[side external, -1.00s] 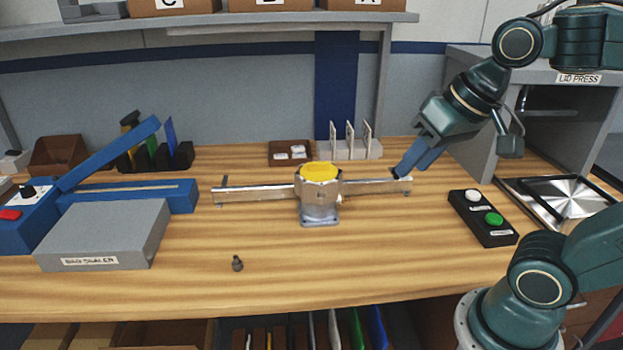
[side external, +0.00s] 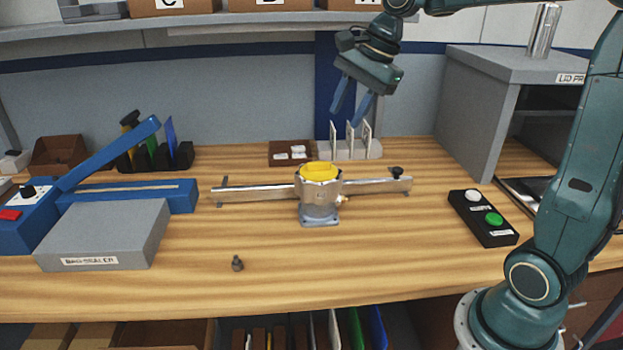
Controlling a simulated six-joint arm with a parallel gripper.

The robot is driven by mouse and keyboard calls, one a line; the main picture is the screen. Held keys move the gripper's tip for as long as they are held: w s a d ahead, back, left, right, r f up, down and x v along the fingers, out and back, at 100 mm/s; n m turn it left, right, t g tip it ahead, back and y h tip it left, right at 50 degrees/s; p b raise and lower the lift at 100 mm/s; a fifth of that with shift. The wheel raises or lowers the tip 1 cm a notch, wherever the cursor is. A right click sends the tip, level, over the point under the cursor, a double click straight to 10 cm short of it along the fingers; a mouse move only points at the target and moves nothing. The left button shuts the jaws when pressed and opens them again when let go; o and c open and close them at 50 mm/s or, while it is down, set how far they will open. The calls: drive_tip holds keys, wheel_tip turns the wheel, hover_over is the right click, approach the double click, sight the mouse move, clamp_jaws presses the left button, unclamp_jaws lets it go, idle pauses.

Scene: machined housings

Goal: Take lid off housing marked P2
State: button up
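A silvery metal housing (side external: 319,208) stands upright in the middle of the bench, with a yellow top piece (side external: 320,171). No P2 marking is readable on it. A flat metal bar (side external: 255,193) runs left and right at the housing, near its upper part. A dark knob (side external: 396,172) stands at the bar's right end, and a small dark knob-like part (side external: 237,263) lies on the bench at front left. My gripper (side external: 346,116) is raised in the air above and behind the housing. Its blue fingers are apart with nothing between them.
A rack with upright white plates (side external: 350,150) and a brown tray (side external: 290,153) stand behind the housing. The bag sealer (side external: 105,240) fills the left. A black button box (side external: 483,218) and the grey lid press (side external: 480,110) are at right. The front bench is mostly clear.

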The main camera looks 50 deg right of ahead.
drive_tip(key=w+d+f+m+y, duration=0.1)
drive_tip(key=w+d+f+m, duration=0.3)
drive_tip(key=w+d+m, duration=0.3)
drive_tip(key=shift+d+m+g, duration=0.3)
drive_tip(key=shift+d+m, duration=0.7)
drive_tip(key=shift+d, duration=0.05)
drive_tip(key=shift+w+f, duration=0.1)
hover_over(317, 163)
drive_tip(key=s+d, duration=0.2)
drive_tip(key=shift+w+f, duration=0.15)
drive_tip(key=shift+f, duration=3.75)
drive_tip(key=shift+f, duration=0.1)
drive_tip(key=shift+x, duration=2.5)
drive_tip(key=shift+a, duration=0.1)
drive_tip(key=shift+c, duration=0.5)
clamp_jaws()
